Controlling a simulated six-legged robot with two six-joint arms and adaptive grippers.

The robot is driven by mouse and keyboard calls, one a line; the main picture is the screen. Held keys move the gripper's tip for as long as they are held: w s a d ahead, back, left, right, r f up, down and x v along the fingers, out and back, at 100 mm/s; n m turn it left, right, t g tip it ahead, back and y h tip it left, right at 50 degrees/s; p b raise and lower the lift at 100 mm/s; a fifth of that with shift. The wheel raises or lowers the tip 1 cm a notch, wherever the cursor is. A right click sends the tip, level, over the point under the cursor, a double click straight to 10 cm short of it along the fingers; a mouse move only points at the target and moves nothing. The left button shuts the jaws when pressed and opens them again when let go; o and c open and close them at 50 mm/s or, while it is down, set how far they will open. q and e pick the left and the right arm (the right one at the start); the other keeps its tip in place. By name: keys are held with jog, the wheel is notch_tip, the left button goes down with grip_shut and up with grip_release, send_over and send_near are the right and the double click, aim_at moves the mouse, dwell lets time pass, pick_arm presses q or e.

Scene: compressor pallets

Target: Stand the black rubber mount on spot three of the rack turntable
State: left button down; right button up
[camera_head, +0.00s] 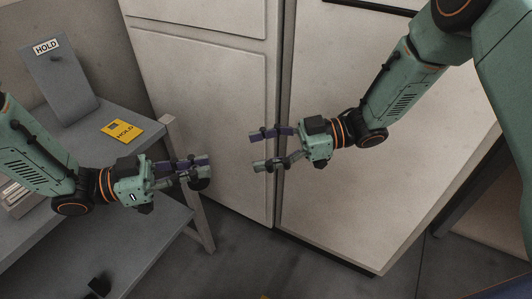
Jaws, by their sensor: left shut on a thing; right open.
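My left gripper (202,168) comes in from the left and is shut on a small dark piece (202,184), which looks like the black rubber mount. The fingers cover part of it, so its full shape is hidden. It is held in the air beyond the right side of the grey table. My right gripper (258,151) is open and empty, to the right of the left one, its fingers pointing left. I cannot make out the rack turntable or its spots in this view.
A grey table (70,131) at left bears a HOLD sign stand (58,75) and a yellow HOLD card (122,130). A small black object (99,286) sits on its lower shelf (150,245). Large pale cabinets (205,90) stand behind the grippers.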

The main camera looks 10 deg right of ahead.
jog(key=s+a, duration=0.1)
jog(key=a, duration=0.3)
jog(key=s+a+g, duration=0.1)
jog(key=a, duration=0.3)
jog(key=s+a+n+g, duration=0.1)
jog(key=a, duration=0.3)
jog(key=shift+s+f, duration=0.3)
jog(key=shift+f, duration=0.1)
jog(key=shift+d, duration=0.1)
jog(key=c, duration=1.2)
pick_arm(q)
jog(key=c, duration=1.3)
grip_release()
pick_arm(e)
jog(key=shift+c, duration=0.3)
pick_arm(q)
jog(key=shift+o, duration=0.2)
